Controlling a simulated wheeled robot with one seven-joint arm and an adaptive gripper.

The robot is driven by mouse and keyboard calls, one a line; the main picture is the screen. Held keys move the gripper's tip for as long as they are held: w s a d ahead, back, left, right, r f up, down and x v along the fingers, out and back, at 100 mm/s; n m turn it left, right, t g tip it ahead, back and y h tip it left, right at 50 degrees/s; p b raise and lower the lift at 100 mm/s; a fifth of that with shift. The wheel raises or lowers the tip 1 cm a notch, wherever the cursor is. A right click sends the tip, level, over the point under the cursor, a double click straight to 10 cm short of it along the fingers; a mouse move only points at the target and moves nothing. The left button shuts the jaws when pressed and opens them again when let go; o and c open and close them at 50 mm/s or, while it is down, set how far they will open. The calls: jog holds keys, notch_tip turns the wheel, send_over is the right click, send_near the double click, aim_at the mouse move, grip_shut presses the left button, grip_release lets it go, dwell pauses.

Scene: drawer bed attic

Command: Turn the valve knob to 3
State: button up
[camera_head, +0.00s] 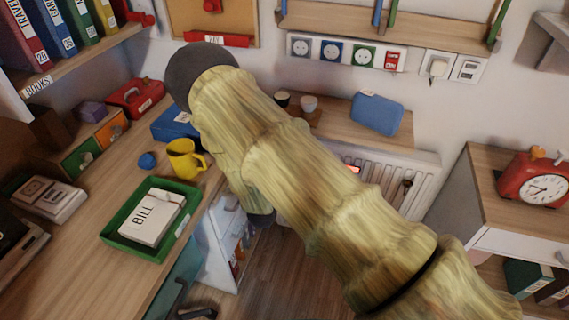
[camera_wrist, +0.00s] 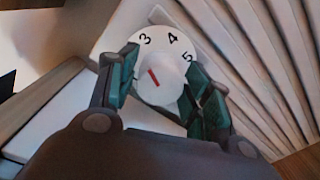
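The white valve knob (camera_wrist: 163,86) shows in the wrist view with a red pointer line and the digits 3, 4 and 5 around its upper rim. The red line slants toward the upper left, to the left of the 3. My gripper (camera_wrist: 163,62) has its green-padded fingers on both sides of the knob. The fingers are apart with the knob between them; whether both pads touch it cannot be told. The fingers hide parts of the knob's left and right sides. In the head view my arm hides the knob and my gripper.
A white ribbed radiator (camera_head: 425,175) stands under the shelf with the blue case (camera_head: 377,113). A desk (camera_head: 95,220) with a yellow mug (camera_head: 183,160) and green tray (camera_head: 117,232) is left. A cabinet (camera_head: 500,210) with a red clock is right.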

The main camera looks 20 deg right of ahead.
jog(key=shift+o, duration=0.2)
jog(key=v, duration=1.2)
dwell(0.4)
